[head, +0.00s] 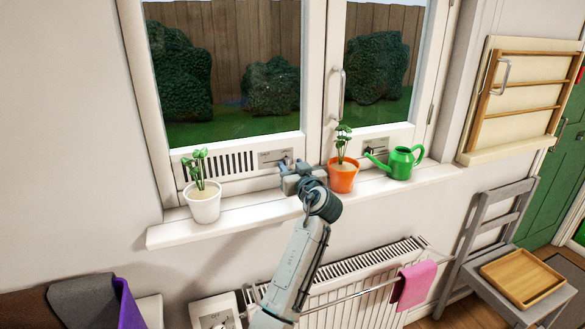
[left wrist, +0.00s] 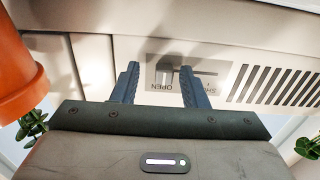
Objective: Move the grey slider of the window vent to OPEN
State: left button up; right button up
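The window vent (head: 220,165) is a slotted panel in the frame below the left pane. Its label plate (left wrist: 205,62) shows upside down in the left wrist view, with OPEN towards the left and SHUT towards the right. The grey slider (left wrist: 166,76) appears by the word OPEN, with its slot running right towards SHUT. My left gripper (head: 290,168) is at the plate above the sill. In the left wrist view its two fingers (left wrist: 158,85) are apart, one on each side of the slider, with gaps visible. My right gripper is not in view.
On the sill (head: 235,222) stand a white pot (head: 204,206), an orange pot (head: 343,178) close right of my left gripper, and a green watering can (head: 400,163). A second vent (head: 378,148) is on the right. A radiator (head: 350,290) is below.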

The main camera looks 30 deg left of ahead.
pick_arm(q)
jog(key=v, duration=0.1)
jog(key=b+v, duration=0.1)
jog(key=v, duration=0.1)
jog(key=b+v, duration=0.1)
jog(key=v, duration=0.1)
jog(key=shift+d+f, duration=0.2)
jog(key=shift+f, duration=0.1)
jog(key=shift+r+b+v, duration=0.15)
jog(key=shift+b+v, duration=0.2)
jog(key=shift+v, duration=1)
jog(key=shift+r+b+v, duration=0.1)
jog(key=shift+b+v, duration=0.2)
jog(key=shift+v, duration=1.1)
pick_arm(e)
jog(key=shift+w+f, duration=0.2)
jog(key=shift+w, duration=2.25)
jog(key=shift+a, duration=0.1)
pick_arm(q)
jog(key=shift+f, duration=0.1)
